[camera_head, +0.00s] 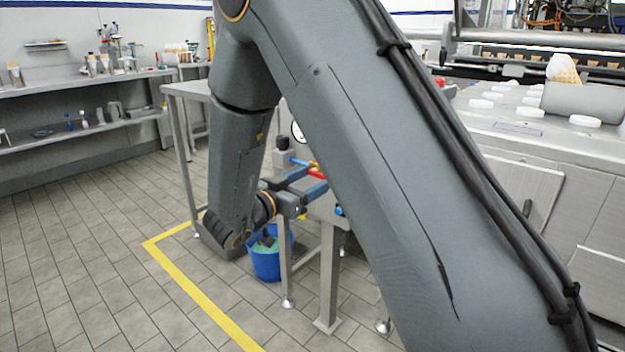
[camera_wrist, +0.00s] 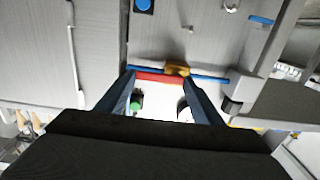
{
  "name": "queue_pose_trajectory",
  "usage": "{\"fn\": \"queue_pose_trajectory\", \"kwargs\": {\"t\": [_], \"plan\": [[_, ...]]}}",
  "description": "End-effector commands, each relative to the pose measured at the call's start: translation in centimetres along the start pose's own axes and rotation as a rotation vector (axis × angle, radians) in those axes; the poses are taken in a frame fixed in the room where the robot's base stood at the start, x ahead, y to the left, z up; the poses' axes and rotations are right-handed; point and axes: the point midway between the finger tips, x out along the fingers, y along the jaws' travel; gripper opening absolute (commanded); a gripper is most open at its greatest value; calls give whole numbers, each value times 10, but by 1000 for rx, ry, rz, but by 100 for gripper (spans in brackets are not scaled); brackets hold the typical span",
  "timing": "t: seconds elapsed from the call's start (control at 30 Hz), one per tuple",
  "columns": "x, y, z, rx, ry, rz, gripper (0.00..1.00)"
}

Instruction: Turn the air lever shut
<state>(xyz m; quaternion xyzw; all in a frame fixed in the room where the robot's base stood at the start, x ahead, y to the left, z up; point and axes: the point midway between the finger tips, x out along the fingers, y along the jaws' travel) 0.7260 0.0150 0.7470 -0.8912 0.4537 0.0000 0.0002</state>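The air lever is a red bar (camera_wrist: 158,77) beside a brass valve body (camera_wrist: 177,69) on a thin blue air line (camera_wrist: 215,79). In the wrist view it lies crosswise, spanning much of the gap near my fingertips. My gripper (camera_wrist: 165,78) has its two dark blue fingers wide apart, with the lever at their tips; contact cannot be told. In the head view the red lever (camera_head: 317,172) shows between the fingertips of my gripper (camera_head: 315,180), partly hidden behind my arm.
A blue bucket (camera_head: 265,263) with something green inside stands on the floor below my gripper. Steel table legs (camera_head: 330,275) stand close by. A round gauge (camera_head: 298,132) is above the lever.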

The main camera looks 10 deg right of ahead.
Motion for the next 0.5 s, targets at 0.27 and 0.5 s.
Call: {"fn": "queue_pose_trajectory", "kwargs": {"t": [0.27,0.5], "plan": [[0,0,1,12,0,1,38],[0,1,3,103,0,1,38]]}}
